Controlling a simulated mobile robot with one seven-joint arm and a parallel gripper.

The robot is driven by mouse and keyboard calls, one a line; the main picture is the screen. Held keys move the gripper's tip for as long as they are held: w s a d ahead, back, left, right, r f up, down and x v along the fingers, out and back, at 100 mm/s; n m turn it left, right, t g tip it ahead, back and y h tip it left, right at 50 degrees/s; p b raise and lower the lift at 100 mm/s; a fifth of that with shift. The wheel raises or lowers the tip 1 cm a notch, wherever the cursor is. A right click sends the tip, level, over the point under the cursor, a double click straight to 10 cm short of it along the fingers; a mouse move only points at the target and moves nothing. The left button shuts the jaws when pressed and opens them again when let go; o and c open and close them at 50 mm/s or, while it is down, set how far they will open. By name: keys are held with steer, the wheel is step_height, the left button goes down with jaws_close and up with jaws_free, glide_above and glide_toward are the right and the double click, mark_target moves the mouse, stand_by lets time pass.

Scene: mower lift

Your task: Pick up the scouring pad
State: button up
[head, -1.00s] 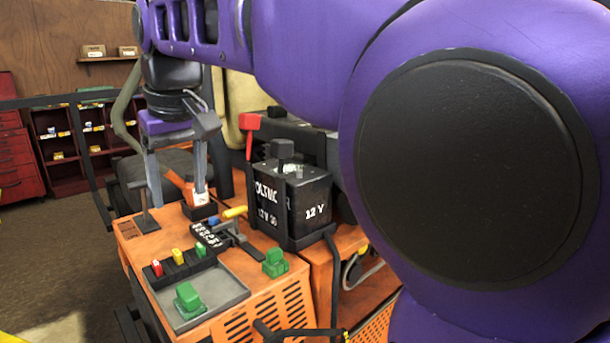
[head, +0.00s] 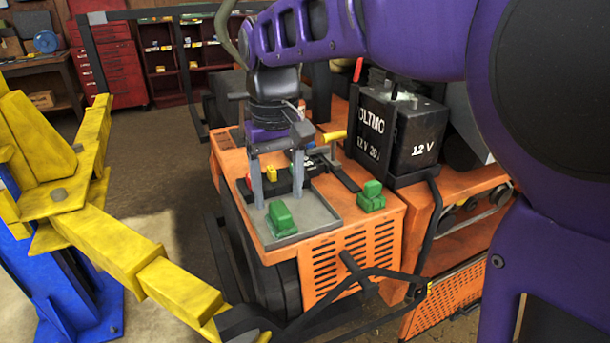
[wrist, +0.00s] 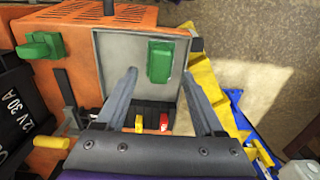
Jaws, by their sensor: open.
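A green block (head: 281,218), which looks like the scouring pad, lies in the shallow grey tray (head: 318,218) on the orange machine. The wrist view shows the same block (wrist: 159,62) as a rectangular green piece on the tray floor. My gripper (head: 278,198) is open and empty, pointing down over the tray near the block. In the wrist view my gripper's fingertips (wrist: 159,72) are spread to either side of the block's line, with space on both sides. The gap in height between fingertips and block is hard to tell.
A second green piece (head: 371,197) sits on the orange deck right of the tray. A black battery (head: 400,130) stands behind it. Small red and yellow pieces (wrist: 164,122) line the tray's far side. A yellow lift arm (head: 130,250) stands at left.

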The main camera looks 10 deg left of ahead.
mark_target(280, 208)
steer(key=shift+f+b, duration=0.4)
steer(key=shift+f, duration=2.25)
jaws_close()
